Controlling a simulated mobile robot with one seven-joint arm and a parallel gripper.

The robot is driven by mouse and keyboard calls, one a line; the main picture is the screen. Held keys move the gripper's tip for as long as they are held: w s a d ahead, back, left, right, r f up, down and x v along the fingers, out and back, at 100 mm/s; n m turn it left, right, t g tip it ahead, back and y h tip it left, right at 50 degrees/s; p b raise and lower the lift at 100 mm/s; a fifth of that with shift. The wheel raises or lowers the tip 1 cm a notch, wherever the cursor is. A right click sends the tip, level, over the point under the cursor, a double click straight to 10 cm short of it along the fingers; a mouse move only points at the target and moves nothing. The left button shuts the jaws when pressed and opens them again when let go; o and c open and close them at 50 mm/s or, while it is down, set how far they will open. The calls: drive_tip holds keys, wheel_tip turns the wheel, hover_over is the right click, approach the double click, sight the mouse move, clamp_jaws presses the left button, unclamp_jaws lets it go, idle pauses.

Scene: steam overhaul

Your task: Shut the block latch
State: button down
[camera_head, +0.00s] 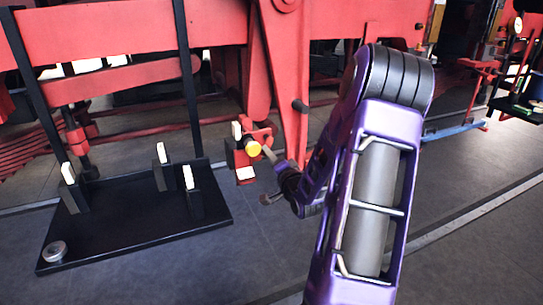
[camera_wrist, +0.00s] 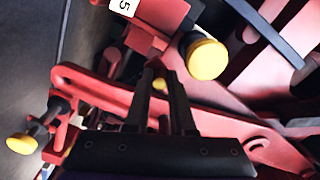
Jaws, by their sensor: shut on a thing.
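The red block (camera_head: 240,158) with white plates and a round yellow knob (camera_head: 253,148) stands by the red frame in the head view. My gripper (camera_head: 268,153) reaches it from the right, its tip close beside the knob. In the wrist view my gripper's dark fingers (camera_wrist: 160,85) are close together, shut on a small yellow-ended piece (camera_wrist: 160,84) that seems to be the latch handle. Most of that piece is hidden between the fingers. The large yellow knob (camera_wrist: 205,58) is just beyond them to the right. I cannot tell the latch's exact position.
A black stand (camera_head: 130,232) with several white-topped posts and a small round metal dish (camera_head: 55,251) lies to the left. A long red bar (camera_wrist: 100,88) passes close by the fingers. Another yellow knob (camera_wrist: 20,143) is at lower left. Floor at right is clear.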

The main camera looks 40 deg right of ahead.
drive_tip(key=shift+a+r, duration=0.1)
drive_tip(key=shift+r, duration=0.15)
drive_tip(key=shift+w+a+r, duration=0.15)
drive_tip(key=shift+a+r, duration=0.2)
drive_tip(key=shift+a, duration=0.05)
drive_tip(key=shift+r, duration=0.1)
